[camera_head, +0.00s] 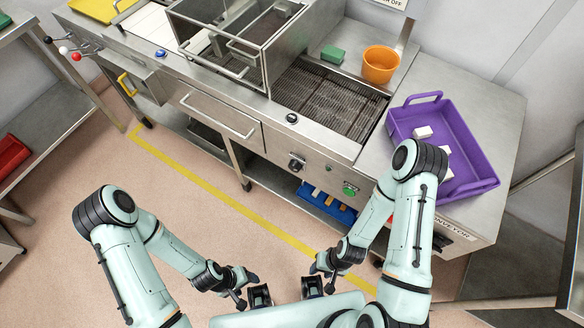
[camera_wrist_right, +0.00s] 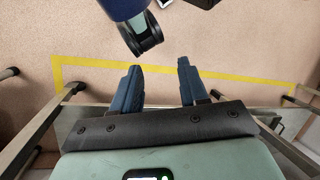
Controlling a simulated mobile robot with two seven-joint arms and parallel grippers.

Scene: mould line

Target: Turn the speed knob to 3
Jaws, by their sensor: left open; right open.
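The likely speed knob, a dark round knob (camera_head: 296,165), sits on the steel front panel below the grill-like conveyor bed. Its scale and pointer are too small to read. My left gripper (camera_head: 246,289) is open and empty, low in the head view, well short of the panel. My right gripper (camera_head: 321,277) is open and empty, also low and apart from the panel. Its two parted fingers (camera_wrist_right: 159,68) show in the right wrist view with bare floor beyond them.
A green button (camera_head: 349,188) is right of the knob on the panel. A black knob (camera_head: 292,118) sits on the top edge. A purple tray (camera_head: 470,190) with white blocks and an orange bucket (camera_head: 380,65) stand on the bench. A blue bin (camera_head: 325,204) lies beneath. Floor before the bench is clear.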

